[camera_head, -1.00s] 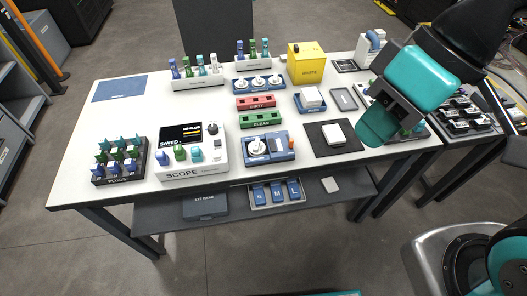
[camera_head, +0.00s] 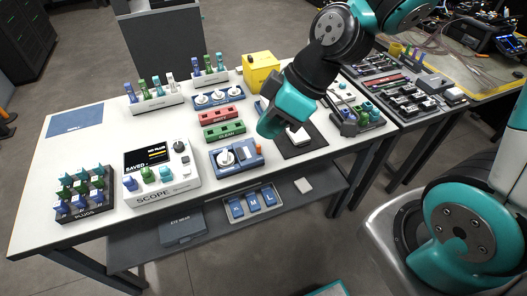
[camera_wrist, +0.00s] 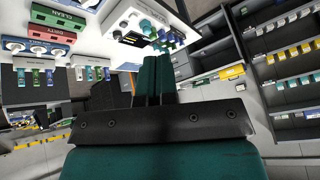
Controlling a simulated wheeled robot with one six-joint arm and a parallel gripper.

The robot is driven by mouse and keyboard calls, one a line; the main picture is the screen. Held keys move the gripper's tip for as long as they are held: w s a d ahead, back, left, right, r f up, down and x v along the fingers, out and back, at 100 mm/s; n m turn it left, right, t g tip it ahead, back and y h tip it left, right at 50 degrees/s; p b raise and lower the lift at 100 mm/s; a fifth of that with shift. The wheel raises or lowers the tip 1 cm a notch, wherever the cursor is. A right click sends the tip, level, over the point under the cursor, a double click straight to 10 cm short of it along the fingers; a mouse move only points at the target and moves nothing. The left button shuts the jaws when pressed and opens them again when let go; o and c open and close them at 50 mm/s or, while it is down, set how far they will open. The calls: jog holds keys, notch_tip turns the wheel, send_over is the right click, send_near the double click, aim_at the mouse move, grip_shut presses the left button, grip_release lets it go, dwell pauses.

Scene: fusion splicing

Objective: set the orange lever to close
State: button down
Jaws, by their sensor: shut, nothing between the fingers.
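A small orange lever (camera_head: 258,147) stands at the right end of a blue device (camera_head: 228,170), which also carries a white round part. The device sits near the table's front edge, right of the SCOPE box. The lever's exact tilt is too small to tell. My gripper (camera_head: 268,126) is in the air above the table, above and slightly right of the lever in the head view, and apart from it. In the wrist view, the teal fingers of my gripper (camera_wrist: 154,78) are together and empty. I cannot make out the orange lever in the wrist view.
The SCOPE box (camera_head: 163,178) stands left of the blue device. The green CLEAN rack (camera_head: 224,131) and red DIRTY rack (camera_head: 219,114) lie behind it. A dark mat (camera_head: 300,148) with a white block is to the right. A yellow box (camera_head: 261,72) stands at the back.

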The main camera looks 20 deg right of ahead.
aim_at(259, 149)
jog(key=w+d+f+n+t, duration=0.2)
jog(key=w+d+f, duration=0.1)
jog(key=f, duration=0.5)
jog(key=w+d+f+n+t+h, duration=0.1)
jog(key=w+d+f+n+t, duration=0.1)
jog(key=d+f, duration=0.4)
notch_tip(259, 149, down, 3)
jog(key=shift+w+f+n+h+b, duration=0.2)
jog(key=shift+w+n+h+b, duration=0.1)
jog(key=shift+w+n+b, duration=0.25)
jog(key=shift+w, duration=0.2)
jog(key=w+a+f, duration=0.1)
jog(key=w+f, duration=0.1)
jog(key=w+a+f, duration=0.1)
jog(key=w+f, duration=0.2)
jog(key=w+a+f, duration=0.1)
jog(key=w+f, duration=0.1)
jog(key=shift+w+a+f, duration=0.4)
jog(key=shift+w+f, duration=0.1)
jog(key=shift+w, duration=0.35)
